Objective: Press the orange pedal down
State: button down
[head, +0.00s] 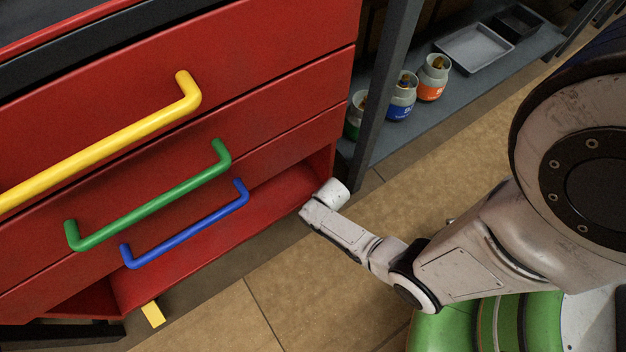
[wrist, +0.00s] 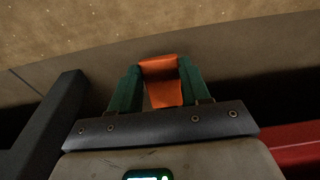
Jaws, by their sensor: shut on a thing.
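The orange pedal (wrist: 162,82) shows in the wrist view, between the two green fingers of my gripper (wrist: 160,68). The fingers are shut on its sides. Its far end lies just above the floor strip, and I cannot tell how far down it is tilted. In the head view the orange pedal and my fingers are hidden. There the end of my arm reaches the lower right corner of the red drawer cabinet (head: 215,290), close to the floor.
A yellow pedal (head: 153,314) sticks out under the cabinet's lower left. Yellow (head: 110,140), green (head: 150,210) and blue (head: 190,232) handles project from the cabinet front. A dark post (head: 382,95) and a shelf with jars (head: 434,78) stand right. Tiled floor is open in front.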

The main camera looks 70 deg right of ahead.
jog(key=shift+s+a+f+t+h+b, duration=0.15)
jog(key=shift+s+f+t+h+b, duration=0.1)
jog(key=shift+f+t+h+b, duration=0.45)
jog(key=shift+f+t+b, duration=0.1)
jog(key=shift+t+b, duration=0.35)
jog(key=shift+t, duration=0.05)
jog(key=shift+w, duration=0.1)
jog(key=c, duration=0.5)
grip_release()
jog(key=p+v, duration=0.6)
jog(key=v, duration=0.5)
jog(key=shift+a+p, duration=0.1)
jog(key=shift+p, duration=0.3)
jog(key=shift+w, duration=0.15)
